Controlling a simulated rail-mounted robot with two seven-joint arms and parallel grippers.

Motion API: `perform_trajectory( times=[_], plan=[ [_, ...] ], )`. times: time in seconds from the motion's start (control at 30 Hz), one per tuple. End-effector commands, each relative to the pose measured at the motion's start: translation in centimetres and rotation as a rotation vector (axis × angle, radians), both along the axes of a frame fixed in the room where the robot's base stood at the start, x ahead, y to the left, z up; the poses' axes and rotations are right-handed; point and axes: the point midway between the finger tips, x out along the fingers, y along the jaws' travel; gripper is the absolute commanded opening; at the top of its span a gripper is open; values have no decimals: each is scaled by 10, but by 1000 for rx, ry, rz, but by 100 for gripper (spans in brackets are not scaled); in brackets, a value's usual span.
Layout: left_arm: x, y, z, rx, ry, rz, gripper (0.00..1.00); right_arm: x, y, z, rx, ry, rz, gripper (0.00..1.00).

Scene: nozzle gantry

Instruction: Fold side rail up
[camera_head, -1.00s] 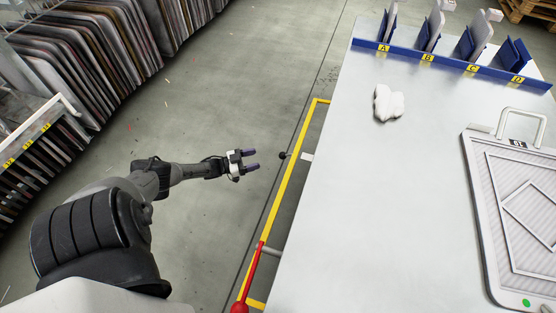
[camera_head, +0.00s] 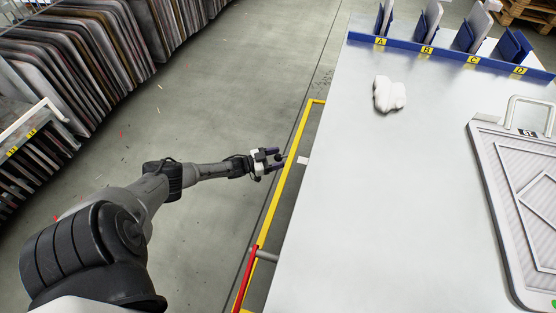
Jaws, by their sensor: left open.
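The yellow side rail (camera_head: 287,190) is a thin frame running along the left side of the white table (camera_head: 390,180), its far corner near the table's edge. A red handle (camera_head: 245,280) shows at its near end. My left gripper (camera_head: 279,159) is open, its two dark fingertips beside the rail's long bar. The small dark knob near the bar is mostly hidden by the fingers, and I cannot tell whether they touch it. My right gripper is not in view.
A white cloth-like lump (camera_head: 388,95) lies on the table. A blue rack (camera_head: 440,56) with slots A to D stands at the back. A grey framed panel (camera_head: 520,200) with a handle lies right.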

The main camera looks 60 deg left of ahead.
Motion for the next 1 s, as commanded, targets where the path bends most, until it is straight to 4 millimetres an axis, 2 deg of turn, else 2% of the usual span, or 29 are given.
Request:
perform_trajectory(
  times=[0.13, 0.47, 1.0],
  plan=[
    [6, -1, 0, 1, 0, 1, 61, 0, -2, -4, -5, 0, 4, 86],
    [8, -1, 1, 0, 0, 1, 60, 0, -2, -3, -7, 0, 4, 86],
    [7, -1, 0, 0, 0, 1, 8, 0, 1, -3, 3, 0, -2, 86]
  ],
)
